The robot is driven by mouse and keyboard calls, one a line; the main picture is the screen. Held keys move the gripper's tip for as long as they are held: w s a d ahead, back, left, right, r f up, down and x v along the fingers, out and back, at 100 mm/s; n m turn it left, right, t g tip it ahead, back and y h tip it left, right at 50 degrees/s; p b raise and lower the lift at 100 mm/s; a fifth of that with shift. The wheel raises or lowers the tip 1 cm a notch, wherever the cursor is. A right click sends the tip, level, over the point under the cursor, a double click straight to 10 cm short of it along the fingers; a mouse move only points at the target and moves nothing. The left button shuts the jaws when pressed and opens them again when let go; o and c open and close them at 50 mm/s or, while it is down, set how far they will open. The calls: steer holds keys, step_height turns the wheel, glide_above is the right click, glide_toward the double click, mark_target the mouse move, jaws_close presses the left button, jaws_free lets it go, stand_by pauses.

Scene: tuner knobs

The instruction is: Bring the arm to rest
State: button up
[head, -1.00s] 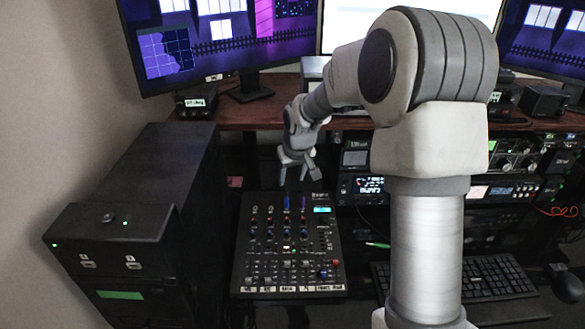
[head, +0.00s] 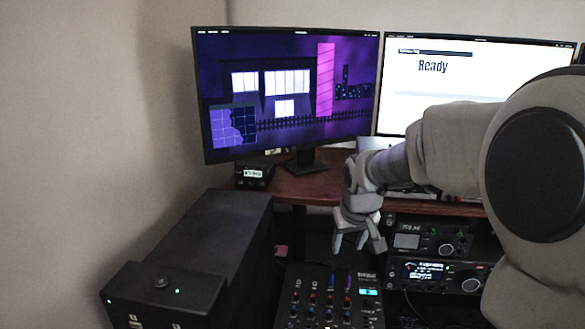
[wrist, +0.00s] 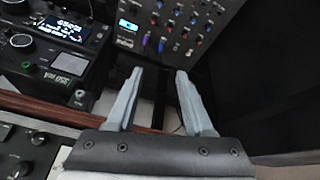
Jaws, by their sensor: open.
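My gripper (head: 360,240) hangs with its fingers pointing down, above the far edge of the black mixer (head: 325,305) in the head view. In the wrist view my gripper (wrist: 153,90) shows two pale fingers spread apart with nothing between them. The mixer (wrist: 165,18) shows beyond the fingertips there, with its knobs and a small lit display. My arm fills the right side of the head view and hides part of the desk gear.
Radio units (head: 432,238) with knobs and lit displays stand to the right of my gripper. A black cabinet (head: 200,250) stands at the left. A monitor (head: 290,95) and a second, white screen reading "Ready" (head: 460,85) stand on the wooden desk (head: 305,188).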

steer(key=s+r+p, duration=0.1)
steer(key=s+r, duration=0.2)
steer(key=s, duration=0.5)
steer(key=s+r+m+p, duration=0.1)
steer(key=s+r, duration=0.2)
steer(key=s, duration=0.6)
steer(key=s+r+p, duration=0.1)
steer(key=s+r, duration=0.2)
steer(key=s, duration=0.6)
steer(key=shift+s+a+r+t, duration=0.15)
steer(key=shift+r+t, duration=0.1)
steer(key=shift+t, duration=0.15)
steer(key=shift+c, duration=0.2)
